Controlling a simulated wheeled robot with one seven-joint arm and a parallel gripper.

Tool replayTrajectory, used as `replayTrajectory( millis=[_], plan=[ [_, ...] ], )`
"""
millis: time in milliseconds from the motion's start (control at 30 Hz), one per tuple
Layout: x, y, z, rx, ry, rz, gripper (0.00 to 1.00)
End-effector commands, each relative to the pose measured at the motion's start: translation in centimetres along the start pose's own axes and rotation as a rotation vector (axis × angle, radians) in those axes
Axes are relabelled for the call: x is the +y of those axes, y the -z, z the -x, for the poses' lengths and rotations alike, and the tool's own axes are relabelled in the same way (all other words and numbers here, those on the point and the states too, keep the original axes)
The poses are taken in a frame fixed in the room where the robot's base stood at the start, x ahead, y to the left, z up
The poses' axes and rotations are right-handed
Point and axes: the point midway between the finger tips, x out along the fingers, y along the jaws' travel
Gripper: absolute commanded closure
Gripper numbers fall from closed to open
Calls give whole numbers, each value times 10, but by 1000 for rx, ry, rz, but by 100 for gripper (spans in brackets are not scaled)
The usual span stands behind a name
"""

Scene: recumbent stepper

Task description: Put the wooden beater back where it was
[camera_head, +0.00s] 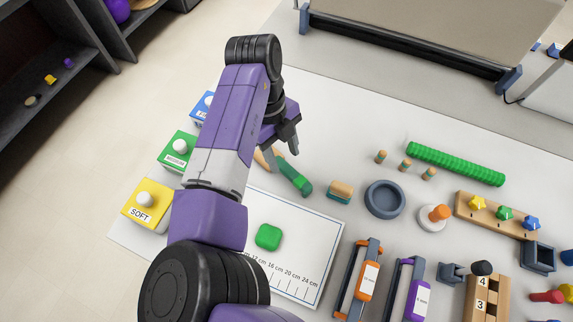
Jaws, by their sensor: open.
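A stick-like thing with a tan end (262,159) and a green end (294,177) lies below my gripper at the upper part of the ruler mat; I take it for the wooden beater, but my arm hides part of it. My gripper (282,148) is open, its fingers pointing down close to this thing. I cannot tell whether they touch it. Nothing shows held between the fingers.
A ruler mat (300,225) bears a green block (268,236). Boxes marked SOFT (146,204) and MEDIUM (178,152) stand left. A grey ring (384,199), a green ridged roller (455,164) and a wooden peg board (470,207) lie right.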

Motion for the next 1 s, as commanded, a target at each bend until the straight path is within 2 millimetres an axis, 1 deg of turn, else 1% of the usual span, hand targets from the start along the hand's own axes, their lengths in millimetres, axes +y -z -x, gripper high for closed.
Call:
replayTrajectory(
  millis=[33, 200, 300, 400, 533, 1000],
  plan=[
    [0, -1, 10, -3, 0, -1, 51],
    [0, 0, 39, -1, 1, -1, 51],
    [0, 0, 50, 0, 0, 0, 51],
    [0, 0, 57, 0, 1, 0, 51],
    [0, 0, 60, 1, 0, 0, 51],
    [0, 0, 59, 0, 0, 0, 51]
  ],
)
